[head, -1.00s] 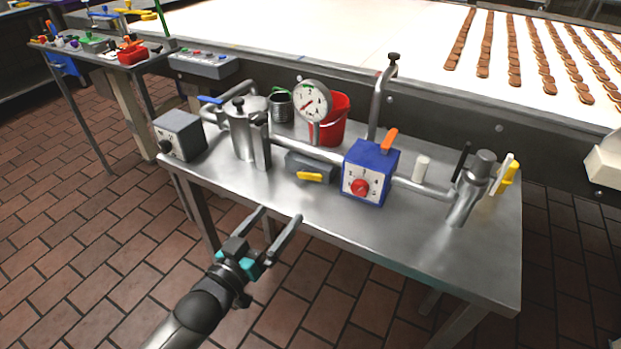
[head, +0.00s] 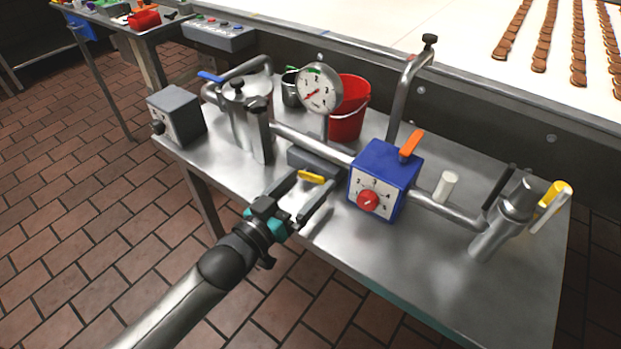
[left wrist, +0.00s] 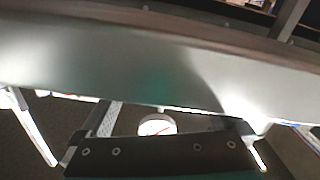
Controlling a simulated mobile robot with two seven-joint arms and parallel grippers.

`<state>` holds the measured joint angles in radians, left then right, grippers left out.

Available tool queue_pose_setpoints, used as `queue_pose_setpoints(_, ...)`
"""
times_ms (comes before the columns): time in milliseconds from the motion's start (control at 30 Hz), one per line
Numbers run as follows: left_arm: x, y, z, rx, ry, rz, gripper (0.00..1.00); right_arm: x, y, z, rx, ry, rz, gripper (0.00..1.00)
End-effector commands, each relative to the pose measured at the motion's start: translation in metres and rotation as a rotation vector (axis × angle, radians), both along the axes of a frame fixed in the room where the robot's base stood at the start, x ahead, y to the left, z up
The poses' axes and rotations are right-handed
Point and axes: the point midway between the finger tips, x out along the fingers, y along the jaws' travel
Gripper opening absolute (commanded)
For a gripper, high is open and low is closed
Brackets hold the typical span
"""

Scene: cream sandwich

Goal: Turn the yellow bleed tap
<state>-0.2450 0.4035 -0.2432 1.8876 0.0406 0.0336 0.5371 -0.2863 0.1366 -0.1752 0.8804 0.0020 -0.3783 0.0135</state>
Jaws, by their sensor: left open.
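A small yellow tap handle (head: 310,177) sits on the front of a grey block (head: 318,160) under the round pressure gauge (head: 319,89). A second yellow lever (head: 552,195) is on the metal fitting at the table's right end. My left gripper (head: 309,189) is open. In the head view its two fingers lie on either side of the small handle, one left and one right. I cannot tell whether they touch it. The gauge also shows in the left wrist view (left wrist: 157,126), where the handle cannot be made out. My right gripper is not in view.
A blue box (head: 381,172) with a red knob and orange lever stands close right of the gripper. A metal filter pot (head: 247,128) and a grey box (head: 178,115) stand left. A red bucket (head: 349,112) is behind. The front of the steel table (head: 410,260) is bare.

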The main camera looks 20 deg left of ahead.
Motion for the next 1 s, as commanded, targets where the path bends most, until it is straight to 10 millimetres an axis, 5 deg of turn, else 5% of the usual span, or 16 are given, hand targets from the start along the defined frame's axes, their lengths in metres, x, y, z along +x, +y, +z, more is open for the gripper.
queue_pose_setpoints(233, -0.0001, 0.0002, 0.0001, 0.000, 0.000, 0.000, 0.99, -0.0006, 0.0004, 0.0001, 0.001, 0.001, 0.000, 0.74)
queue_pose_setpoints(867, 0.0000, -0.0001, 0.0002, 0.000, -0.001, 0.000, 0.28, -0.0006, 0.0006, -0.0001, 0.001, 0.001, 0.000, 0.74)
queue_pose_setpoints(1000, 0.0000, -0.0002, 0.0005, 0.008, -0.004, 0.000, 0.27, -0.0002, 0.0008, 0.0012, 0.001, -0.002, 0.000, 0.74)
